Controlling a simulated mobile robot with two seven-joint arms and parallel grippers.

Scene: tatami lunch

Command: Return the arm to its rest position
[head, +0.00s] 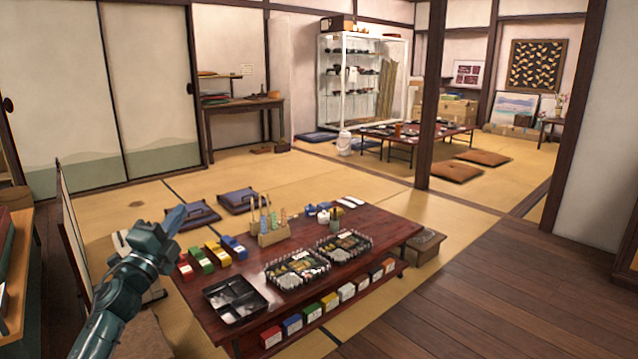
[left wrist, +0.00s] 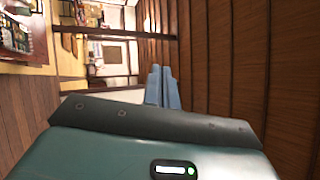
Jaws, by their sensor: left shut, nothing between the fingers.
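My left gripper (head: 176,218) is raised at the left of the head view, beside the left end of the low dark table (head: 400,230). Its blue fingers are together with nothing between them and point up and to the right. In the left wrist view the shut fingers (left wrist: 162,88) show in the middle, against a sideways view of the room and the slatted ceiling. My right gripper is in neither view.
On the table are a black divided tray (head: 236,299), two filled lunch boxes (head: 297,268), coloured boxes (head: 217,254) and a wooden tool holder (head: 273,236). A standing panel (head: 74,232) is close to the left of my arm. Wooden floor (head: 480,295) at right is clear.

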